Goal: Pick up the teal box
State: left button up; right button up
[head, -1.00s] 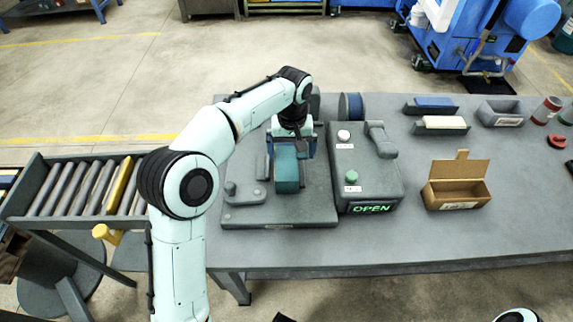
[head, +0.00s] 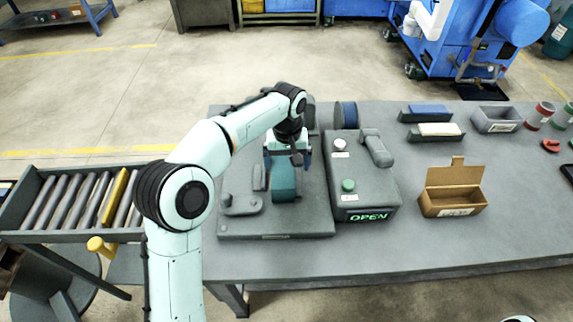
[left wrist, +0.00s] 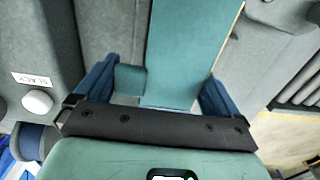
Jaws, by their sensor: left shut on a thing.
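The teal box (head: 284,182) stands on the grey fixture plate of the grinder (head: 310,224), in the middle of the head view. In the left wrist view the teal box (left wrist: 188,45) shows large between the blue fingers of my left gripper (left wrist: 160,88). Whether the box is clear of the plate cannot be told. My right gripper is not in view.
A control box (head: 362,185) with a green "OPEN" display stands right of the plate. An open cardboard box (head: 452,195) is farther right. A roller conveyor (head: 75,205) lies left. The front right of the table is clear.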

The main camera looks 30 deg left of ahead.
aim_at(288, 162)
pick_arm(q)
notch_tip(288, 162, up, 19)
jog(key=p, duration=0.5)
jog(key=shift+p, duration=0.35)
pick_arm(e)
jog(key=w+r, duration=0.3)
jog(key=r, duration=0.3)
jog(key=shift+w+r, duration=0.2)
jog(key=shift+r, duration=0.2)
